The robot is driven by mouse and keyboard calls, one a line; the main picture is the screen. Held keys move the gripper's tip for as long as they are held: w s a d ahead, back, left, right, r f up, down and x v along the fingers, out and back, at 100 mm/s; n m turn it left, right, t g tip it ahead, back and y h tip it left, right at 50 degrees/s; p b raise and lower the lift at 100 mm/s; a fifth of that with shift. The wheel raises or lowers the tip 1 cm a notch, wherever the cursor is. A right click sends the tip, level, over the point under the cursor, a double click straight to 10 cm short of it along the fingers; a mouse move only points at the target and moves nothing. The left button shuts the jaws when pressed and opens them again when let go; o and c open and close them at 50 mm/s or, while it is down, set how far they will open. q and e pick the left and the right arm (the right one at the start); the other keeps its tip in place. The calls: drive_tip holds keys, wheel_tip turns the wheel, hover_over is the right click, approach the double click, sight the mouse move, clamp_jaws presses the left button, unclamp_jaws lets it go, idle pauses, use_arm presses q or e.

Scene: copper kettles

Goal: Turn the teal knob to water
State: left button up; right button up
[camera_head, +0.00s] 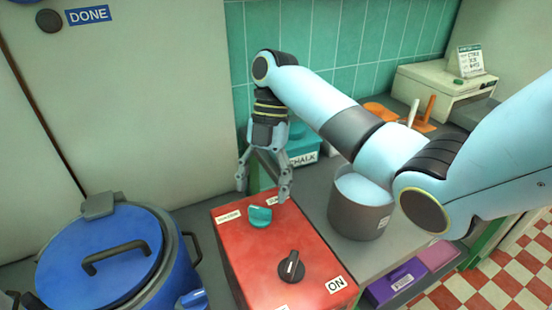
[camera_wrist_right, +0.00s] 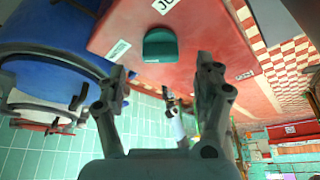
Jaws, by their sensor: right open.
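The teal knob (camera_head: 259,216) sits on top of a red box (camera_head: 238,253), between two small white labels (camera_head: 228,215) whose words are too small to read surely. My right gripper (camera_head: 262,193) points down over the far end of the box, its fingers spread either side of the knob and just behind it. In the right wrist view the teal knob (camera_wrist_right: 160,44) shows beyond the open, empty fingertips (camera_wrist_right: 163,68), roughly centred between them. I see no contact. I cannot make out my left gripper.
A black knob (camera_head: 291,268) and an ON label (camera_head: 336,284) are on the box's near part. A blue lidded pot (camera_head: 100,262) stands left. A grey pail (camera_head: 360,205) stands close on the right. A teal chalk box (camera_head: 302,148) is behind.

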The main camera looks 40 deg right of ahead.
drive_tip(key=w+d, duration=0.6)
drive_tip(key=d, duration=0.4)
drive_tip(key=shift+w+d+r, duration=0.2)
drive_tip(key=shift+w, duration=0.05)
